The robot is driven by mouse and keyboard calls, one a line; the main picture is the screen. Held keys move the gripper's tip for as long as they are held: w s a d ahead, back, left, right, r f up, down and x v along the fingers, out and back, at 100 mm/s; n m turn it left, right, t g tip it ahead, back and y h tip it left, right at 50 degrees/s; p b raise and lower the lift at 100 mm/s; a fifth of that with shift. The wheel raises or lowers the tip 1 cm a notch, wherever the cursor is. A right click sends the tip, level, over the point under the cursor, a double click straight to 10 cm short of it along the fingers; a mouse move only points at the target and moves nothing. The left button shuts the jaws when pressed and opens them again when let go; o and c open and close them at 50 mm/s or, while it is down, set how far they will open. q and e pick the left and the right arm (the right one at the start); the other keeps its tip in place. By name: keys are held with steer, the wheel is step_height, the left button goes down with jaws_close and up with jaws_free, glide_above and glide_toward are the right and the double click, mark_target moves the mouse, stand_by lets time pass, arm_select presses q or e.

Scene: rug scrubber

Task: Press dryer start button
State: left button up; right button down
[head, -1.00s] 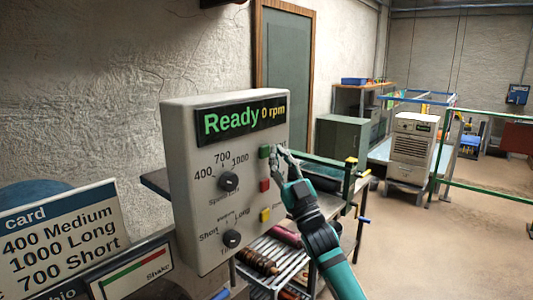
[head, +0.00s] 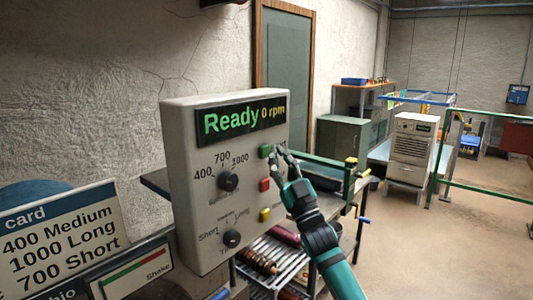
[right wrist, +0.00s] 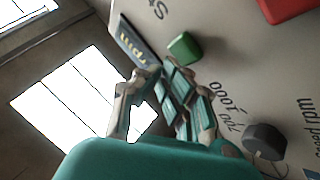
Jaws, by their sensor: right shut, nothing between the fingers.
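A grey control panel (head: 180,180) stands in the middle of the head view. Its screen (head: 240,119) reads "Ready 0 rpm". A green button (head: 264,151) sits below the screen, with a red button (head: 264,185) and a yellow button (head: 265,215) under it. My right gripper (head: 279,151) is shut and empty, with its fingertips just right of the green button. In the right wrist view, the green button (right wrist: 184,47) stands out from the panel close beyond the fingertips (right wrist: 165,75). I cannot tell whether they touch. My left gripper is not in view.
A speed knob (head: 228,181) and a time knob (head: 231,239) are on the panel's left part. A card (head: 60,232) listing speeds and times stands at lower left. A rack with rolls (head: 262,262) is below right. Open floor (head: 430,250) lies at right.

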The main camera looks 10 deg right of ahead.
steer(key=shift+w+a, duration=0.25)
steer(key=shift+w, duration=0.05)
steer(key=shift+w+a+b, duration=0.3)
steer(key=shift+w+b, duration=0.05)
stand_by(0.8)
steer(key=shift+s+d, duration=0.15)
steer(key=shift+s+d+p, duration=0.3)
steer(key=shift+s+d, duration=0.15)
steer(key=shift+s, duration=0.1)
steer(key=s+d, duration=0.1)
steer(key=s, duration=0.1)
steer(key=s+d+p, duration=0.1)
steer(key=s+d, duration=0.1)
stand_by(0.6)
steer(key=shift+w+f, duration=0.1)
stand_by(0.4)
